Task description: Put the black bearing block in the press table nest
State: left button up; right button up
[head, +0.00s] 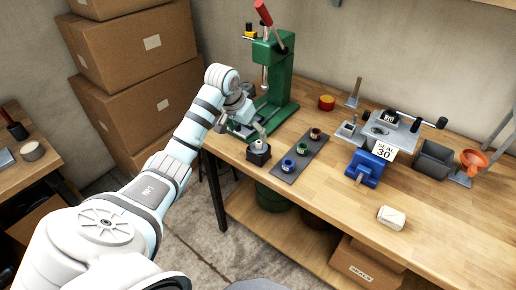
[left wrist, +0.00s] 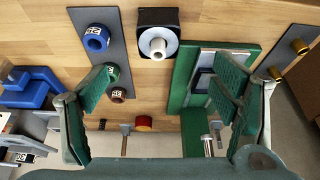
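The black bearing block (head: 259,153) stands on the wooden bench near its front left edge, left of the dark strip. In the left wrist view the black bearing block (left wrist: 145,18) is at the top middle, with a pale round piece in its face. The green press (head: 281,75) stands behind it with its red-handled lever raised. The press table nest seems to be the dark recess (left wrist: 203,82) in the press base, partly hidden by a finger. My left gripper (head: 250,124) is open and empty above the bench, by the press (left wrist: 165,82). My right gripper is out of view.
A dark strip (head: 284,170) with several coloured rings lies right of the block. A blue vise (head: 366,168), a grey bin (head: 434,160), an orange funnel (head: 473,160) and a pale wrapped block (head: 391,217) are further right. Cardboard boxes (head: 130,50) stack behind my arm.

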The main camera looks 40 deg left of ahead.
aim_at(257, 149)
pick_arm(q)
jog(key=b+x, duration=0.1)
jog(key=x, duration=1.1)
jog(key=shift+s+d+f+b, duration=0.1)
jog(key=shift+d+f+b, duration=0.1)
jog(key=shift+f+b, duration=0.25)
jog(key=shift+w+a+f, duration=0.1)
jog(key=shift+w+f, duration=0.15)
jog(key=shift+f, duration=0.1)
jog(key=shift+r, duration=0.1)
grip_shut()
